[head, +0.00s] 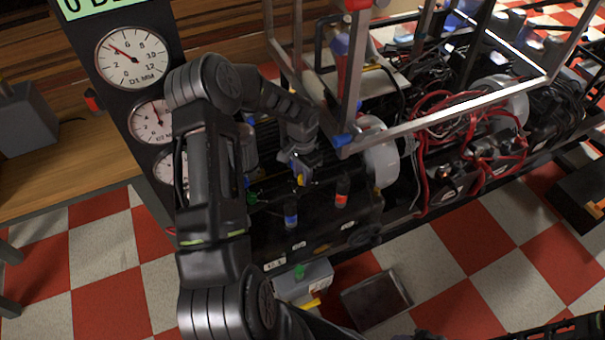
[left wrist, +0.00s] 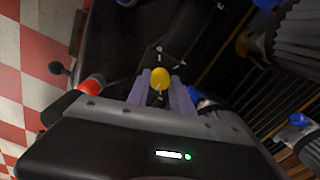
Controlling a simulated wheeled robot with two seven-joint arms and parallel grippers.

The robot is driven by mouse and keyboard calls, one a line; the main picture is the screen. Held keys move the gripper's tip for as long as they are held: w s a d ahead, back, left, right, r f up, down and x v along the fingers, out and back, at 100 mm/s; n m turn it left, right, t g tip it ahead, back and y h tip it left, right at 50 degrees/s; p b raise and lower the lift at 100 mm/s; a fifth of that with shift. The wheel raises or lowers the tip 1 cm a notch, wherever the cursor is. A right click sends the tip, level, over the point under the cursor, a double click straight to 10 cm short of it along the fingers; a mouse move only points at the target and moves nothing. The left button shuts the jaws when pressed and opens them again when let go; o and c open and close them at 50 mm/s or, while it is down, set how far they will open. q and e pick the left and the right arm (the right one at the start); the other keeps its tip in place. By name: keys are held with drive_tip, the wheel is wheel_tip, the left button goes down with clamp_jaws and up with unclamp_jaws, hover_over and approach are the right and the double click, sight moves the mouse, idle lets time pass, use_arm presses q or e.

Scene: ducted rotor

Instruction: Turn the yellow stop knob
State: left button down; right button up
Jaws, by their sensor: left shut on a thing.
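The yellow stop knob (left wrist: 159,78) is a small round knob on the dark machine. In the left wrist view it sits between the two purple-grey fingertips of my left gripper (left wrist: 160,88), which is shut on it. In the head view the knob (head: 300,180) shows as a small yellow spot at the tip of my left gripper (head: 299,170), partly hidden by the fingers. My right gripper is not in clear view.
A red-banded knob (head: 342,191) and a blue-banded knob (head: 291,214) stand close by on the machine. A metal frame (head: 450,115) rises to the right. A dial panel (head: 130,50) stands at the left. A grey box (head: 304,279) with a green button is below.

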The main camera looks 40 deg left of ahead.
use_arm(q)
drive_tip(key=m, duration=0.4)
drive_tip(key=shift+m+p, duration=0.45)
drive_tip(key=shift+m, duration=0.95)
drive_tip(key=c, duration=1.1)
unclamp_jaws()
drive_tip(key=shift+r+p, duration=0.4)
drive_tip(key=shift+r, duration=3.5)
